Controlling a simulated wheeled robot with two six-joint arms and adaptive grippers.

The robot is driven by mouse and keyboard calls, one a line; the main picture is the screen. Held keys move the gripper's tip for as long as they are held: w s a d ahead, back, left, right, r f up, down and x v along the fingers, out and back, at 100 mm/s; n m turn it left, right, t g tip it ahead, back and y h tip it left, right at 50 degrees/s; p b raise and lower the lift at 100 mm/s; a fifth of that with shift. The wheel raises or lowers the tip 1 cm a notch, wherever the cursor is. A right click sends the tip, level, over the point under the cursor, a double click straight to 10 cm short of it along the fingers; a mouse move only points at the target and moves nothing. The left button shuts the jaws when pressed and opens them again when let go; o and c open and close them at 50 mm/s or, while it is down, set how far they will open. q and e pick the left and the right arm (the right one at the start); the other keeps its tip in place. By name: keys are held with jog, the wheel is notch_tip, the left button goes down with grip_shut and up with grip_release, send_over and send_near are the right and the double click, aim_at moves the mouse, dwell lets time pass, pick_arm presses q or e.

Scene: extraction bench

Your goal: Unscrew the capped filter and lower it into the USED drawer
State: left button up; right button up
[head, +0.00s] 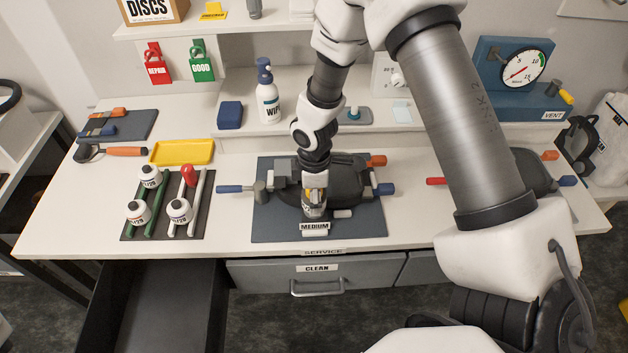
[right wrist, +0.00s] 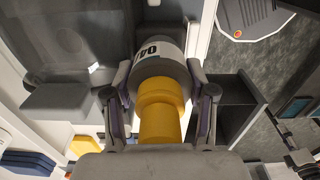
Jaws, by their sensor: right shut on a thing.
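The capped filter is a grey cylinder (right wrist: 160,70) with a white printed band and a yellow cap (right wrist: 160,112). My right gripper (head: 314,200) is shut on it, with a finger on each side in the right wrist view (right wrist: 160,105). I cannot tell whether the filter is still threaded on. An open, dark, empty-looking drawer (head: 160,305) is at the lower left; no USED label is readable. My left gripper is not in view.
The closed CLEAN drawer (head: 317,279) is below the bench edge. White-topped filters (head: 179,210) stand on a rack at left, with a yellow tray (head: 182,152) behind. A wipe bottle (head: 268,95) and vent gauge (head: 519,68) are at the back. A second dark unit is at right.

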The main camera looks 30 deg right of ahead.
jog(key=n+p, duration=0.1)
jog(key=r+n+p, duration=0.1)
jog(key=n+p, duration=0.2)
jog(key=shift+s+r+n, duration=0.1)
jog(key=shift+r+n, duration=0.15)
jog(key=shift+n, duration=0.15)
jog(key=f+n, duration=0.1)
jog(key=n, duration=0.1)
jog(key=shift+f+n, duration=0.2)
jog(key=shift+n, duration=0.1)
jog(key=shift+f+n, duration=0.1)
jog(key=shift+n, duration=1.9)
jog(key=n, duration=0.6)
jog(key=shift+n, duration=0.4)
jog(key=o, duration=1.3)
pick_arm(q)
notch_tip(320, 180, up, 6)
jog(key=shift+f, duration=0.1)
pick_arm(e)
jog(key=shift+o, duration=0.2)
